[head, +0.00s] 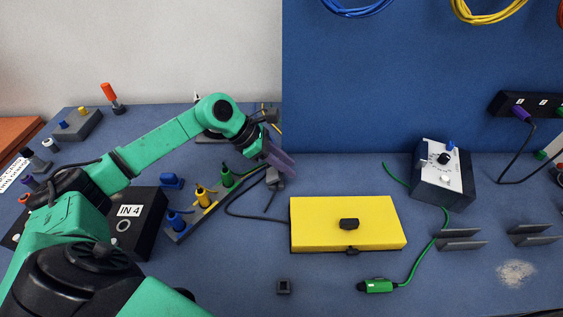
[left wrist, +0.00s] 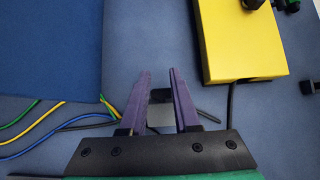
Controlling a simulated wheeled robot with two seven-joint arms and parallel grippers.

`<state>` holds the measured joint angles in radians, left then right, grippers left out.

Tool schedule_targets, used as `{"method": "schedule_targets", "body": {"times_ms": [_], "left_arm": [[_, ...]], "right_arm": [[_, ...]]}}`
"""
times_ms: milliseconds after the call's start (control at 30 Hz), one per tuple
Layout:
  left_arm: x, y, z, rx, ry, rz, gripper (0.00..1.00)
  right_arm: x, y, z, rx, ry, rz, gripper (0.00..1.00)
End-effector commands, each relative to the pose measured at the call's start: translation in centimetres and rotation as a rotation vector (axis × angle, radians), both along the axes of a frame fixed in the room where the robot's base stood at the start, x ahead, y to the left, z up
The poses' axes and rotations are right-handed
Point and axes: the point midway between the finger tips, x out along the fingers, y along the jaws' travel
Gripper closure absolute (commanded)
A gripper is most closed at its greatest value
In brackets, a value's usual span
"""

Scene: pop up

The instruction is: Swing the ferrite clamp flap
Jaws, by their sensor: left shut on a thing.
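The ferrite clamp (head: 275,180) is a small dark grey block on the blue surface, left of the yellow box, beside a black cable. My left gripper (head: 284,160) reaches down to it from above, with purple fingers. In the left wrist view the clamp's grey block (left wrist: 160,97) shows between the two fingers of my left gripper (left wrist: 160,78), which is shut on it. The fingers hide part of the clamp, and I cannot tell the flap's angle. My right gripper is not in view.
A yellow box (head: 330,232) with a black latch lies right of the clamp. A holder with blue, yellow and green plugs (head: 205,198) and a black IN 4 box (head: 150,205) stand left. A green cable plug (head: 378,286) lies in front. A black control box (head: 428,185) stands right.

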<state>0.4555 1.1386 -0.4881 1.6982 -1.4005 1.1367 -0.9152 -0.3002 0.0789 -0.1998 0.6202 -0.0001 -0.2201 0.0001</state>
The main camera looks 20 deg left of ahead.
Motion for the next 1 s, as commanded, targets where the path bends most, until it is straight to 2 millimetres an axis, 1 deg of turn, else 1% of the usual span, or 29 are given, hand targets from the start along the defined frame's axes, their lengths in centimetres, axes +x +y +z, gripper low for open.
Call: {"method": "schedule_targets", "body": {"times_ms": [33,333,600,867,1000], "left_arm": [[0.0,-0.3,-0.4,-0.001,0.003,-0.003,1.00],[0.0,-0.4,-0.5,-0.001,0.004,-0.002,1.00],[0.5,-1.4,-1.9,0.000,0.006,-0.003,1.00],[0.4,-1.3,-1.9,0.001,0.007,-0.002,1.00],[0.6,-1.6,-2.8,0.000,0.007,-0.002,1.00]], "right_arm": [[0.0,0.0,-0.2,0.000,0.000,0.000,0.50],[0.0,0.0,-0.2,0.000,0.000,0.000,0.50],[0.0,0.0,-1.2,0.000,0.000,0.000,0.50],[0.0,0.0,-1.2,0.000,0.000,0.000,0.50],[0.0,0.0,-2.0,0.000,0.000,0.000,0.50]]}}
